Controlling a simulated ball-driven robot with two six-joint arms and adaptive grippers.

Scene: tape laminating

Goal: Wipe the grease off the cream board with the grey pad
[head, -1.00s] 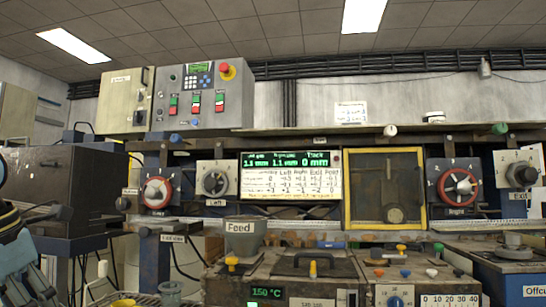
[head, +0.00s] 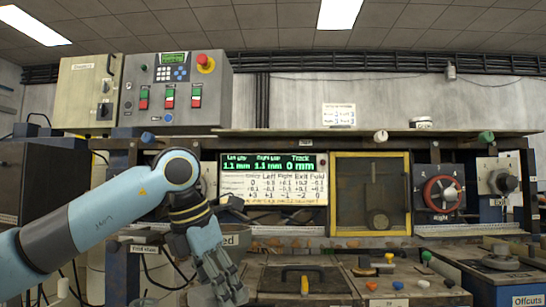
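The cream board (head: 273,188) with rows of printed numbers hangs under the green display at the middle of the head view. Its lower left corner is partly hidden by my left arm. Grease is too fine to make out on it at this size. My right gripper is not in view.
A yellow-framed window (head: 371,192) and a red-ringed dial (head: 445,194) are right of the board. The bench machine (head: 303,281) with a black handle and coloured knobs fills the lower middle.

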